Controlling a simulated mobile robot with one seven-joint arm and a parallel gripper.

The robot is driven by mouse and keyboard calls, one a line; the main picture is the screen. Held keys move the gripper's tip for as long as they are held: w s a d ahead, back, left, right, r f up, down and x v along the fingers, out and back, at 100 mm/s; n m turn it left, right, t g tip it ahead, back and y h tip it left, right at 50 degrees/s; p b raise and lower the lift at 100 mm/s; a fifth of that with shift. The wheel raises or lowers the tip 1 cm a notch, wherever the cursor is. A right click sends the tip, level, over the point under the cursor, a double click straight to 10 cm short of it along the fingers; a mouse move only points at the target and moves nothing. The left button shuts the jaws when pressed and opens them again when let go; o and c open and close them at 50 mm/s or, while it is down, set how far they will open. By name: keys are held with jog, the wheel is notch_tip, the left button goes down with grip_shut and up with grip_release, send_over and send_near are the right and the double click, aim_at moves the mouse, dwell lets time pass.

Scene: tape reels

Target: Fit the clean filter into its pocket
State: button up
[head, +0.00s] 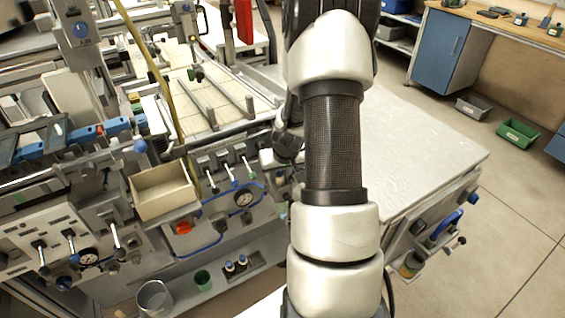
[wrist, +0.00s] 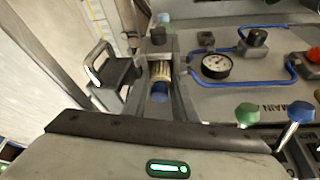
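A short pleated cream cylinder with a blue end, which looks like a filter (wrist: 160,80), shows in the wrist view. It sits between grey metal parts at the left of the gauge panel. I cannot tell whether it is seated in a pocket, or whether it is the clean one. My gripper (wrist: 155,140) fills the bottom of the wrist view as a pale body with a dark front edge and a green light.
A pressure gauge (wrist: 216,65), blue tubing and green and blue knobs lie right of the filter. A grey handle (wrist: 98,65) stands to its left. In the head view, an empty beige bin (head: 163,190) is left of my arm. A pale worktop (head: 425,150) lies clear at right.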

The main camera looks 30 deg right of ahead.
jog(key=shift+o, duration=0.4)
jog(key=p+v, duration=0.2)
jog(key=v, duration=1.5)
jog(key=shift+s+p, duration=0.15)
jog(key=shift+p, duration=0.25)
jog(key=shift+a+r, duration=0.1)
jog(key=shift+r, duration=0.05)
